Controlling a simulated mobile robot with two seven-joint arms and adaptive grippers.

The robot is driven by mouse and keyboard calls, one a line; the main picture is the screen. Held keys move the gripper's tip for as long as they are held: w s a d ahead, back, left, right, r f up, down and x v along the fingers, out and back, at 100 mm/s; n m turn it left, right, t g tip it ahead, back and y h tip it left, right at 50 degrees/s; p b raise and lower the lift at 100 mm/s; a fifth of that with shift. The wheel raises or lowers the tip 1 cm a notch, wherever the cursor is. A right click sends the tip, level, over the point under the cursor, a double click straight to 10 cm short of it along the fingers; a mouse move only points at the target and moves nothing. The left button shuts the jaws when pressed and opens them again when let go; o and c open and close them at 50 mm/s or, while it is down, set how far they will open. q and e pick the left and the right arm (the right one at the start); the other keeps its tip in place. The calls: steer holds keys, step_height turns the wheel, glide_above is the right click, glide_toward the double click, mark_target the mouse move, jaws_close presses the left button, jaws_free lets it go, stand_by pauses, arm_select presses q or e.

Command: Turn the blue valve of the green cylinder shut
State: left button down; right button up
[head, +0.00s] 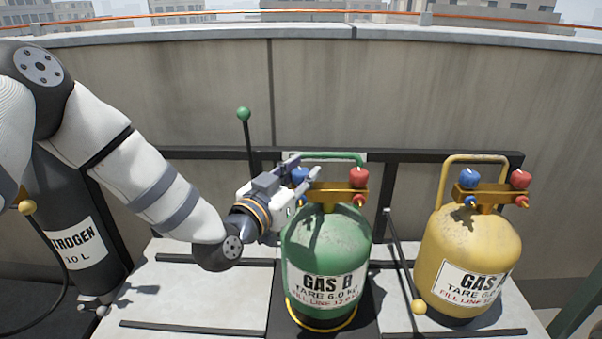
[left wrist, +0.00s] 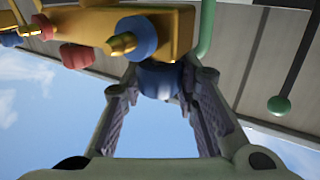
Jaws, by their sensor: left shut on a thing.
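The green cylinder (head: 326,250) is labelled GAS B and stands upright at the centre of the head view. A brass valve block sits on its top, with a blue valve (head: 299,175) at the left and a red valve (head: 359,175) at the right. My left gripper (head: 306,177) is at the blue valve. In the left wrist view the blue valve knob (left wrist: 160,80) lies between the two fingers (left wrist: 160,105), which are shut on it. My right gripper is in neither view.
A yellow cylinder (head: 468,247) with its own blue and red valves stands to the right. A dark nitrogen cylinder (head: 75,215) stands at the left. A green-tipped rod (head: 244,114) rises behind my left gripper. A wall (head: 400,90) closes off the back.

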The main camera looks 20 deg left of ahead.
arm_select(q)
steer(key=shift+a+r+m+g+h, duration=0.15)
steer(key=shift+m+g+h, duration=0.25)
steer(key=shift+m+h, duration=0.6)
steer(key=shift+m+g+h, duration=0.5)
steer(key=shift+m+h, duration=0.1)
steer(key=shift+h, duration=0.8)
steer(key=c, duration=1.2)
jaws_free()
steer(key=v, duration=1.2)
